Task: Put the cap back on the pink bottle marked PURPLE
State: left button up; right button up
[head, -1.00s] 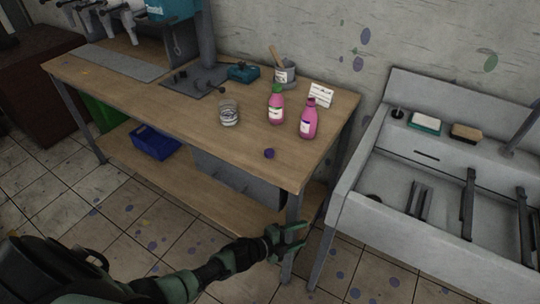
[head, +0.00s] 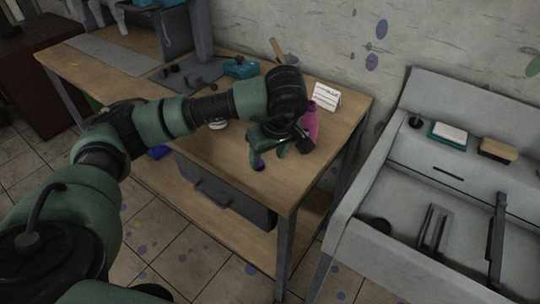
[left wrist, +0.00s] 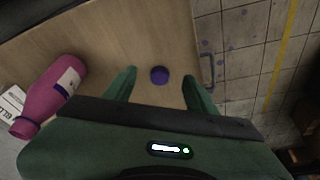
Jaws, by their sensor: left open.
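The small round purple cap (head: 258,165) lies on the wooden table near its front edge. In the left wrist view the cap (left wrist: 159,76) sits between my two fingers, untouched by either. My left gripper (head: 269,154) is open and empty, reaching down over the cap; its fingers (left wrist: 160,74) also show in the wrist view. The uncapped pink bottle (head: 311,122) stands just right of my gripper, partly hidden by it. The wrist view shows this bottle (left wrist: 52,92) at the left, with a pale label and a purple ring at its neck. My right gripper is out of view.
My left arm hides the middle of the table (head: 225,170), including the green-capped bottle and most of the glass. A white card (head: 326,97) stands behind the pink bottle. A sink (head: 395,225) with a sponge and brush is at the right.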

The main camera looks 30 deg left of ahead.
aim_at(260, 165)
pick_arm(q)
jog(key=shift+a+y, duration=0.4)
jog(key=shift+a, duration=0.5)
jog(key=shift+w+a+f, duration=0.1)
jog(key=shift+a+f, duration=0.05)
jog(key=shift+f, duration=0.25)
jog(key=shift+w+p+x, duration=0.2)
jog(key=shift+p+x, duration=0.3)
jog(key=shift+x, duration=0.85)
jog(key=shift+w+p+x, duration=0.2)
jog(key=shift+p+x, duration=0.25)
jog(key=shift+x, duration=0.9)
jog(key=shift+r, duration=0.1)
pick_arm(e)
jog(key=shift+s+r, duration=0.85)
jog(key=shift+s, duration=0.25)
pick_arm(q)
jog(key=shift+c, duration=0.4)
